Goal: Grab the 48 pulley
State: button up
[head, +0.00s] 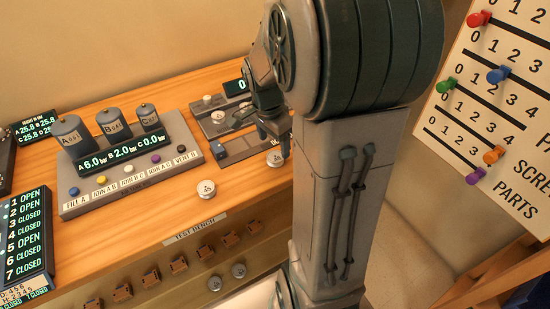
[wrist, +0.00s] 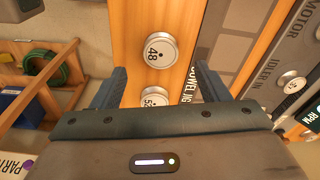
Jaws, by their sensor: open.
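The 48 pulley (wrist: 156,50) is a round silver disc with a white face marked 48, lying on the orange wooden bench in the wrist view. It lies just beyond my fingertips. A similar pulley (wrist: 155,100), apparently marked 52, lies partly hidden behind the gripper body between my fingers. My gripper (wrist: 160,82) is open and empty. In the head view my gripper (head: 270,130) hangs over the bench beside the arm. The pulley (head: 275,159) just below it seems to be the 48, but its number is unreadable there.
Another disc (head: 206,189) lies on the bench further left. A control panel (head: 130,165) with buttons and canisters stands at left. A grey device with a label plate (wrist: 190,84) flanks the pulleys. The bench's front edge is close to them.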

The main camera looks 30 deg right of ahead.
aim_at(275, 156)
jog(key=shift+w+d+f, duration=0.1)
jog(key=shift+d+f, duration=0.05)
jog(key=shift+f, duration=1.2)
jog(key=shift+d+f, duration=0.1)
jog(key=shift+f, duration=1.25)
jog(key=c, duration=1.1)
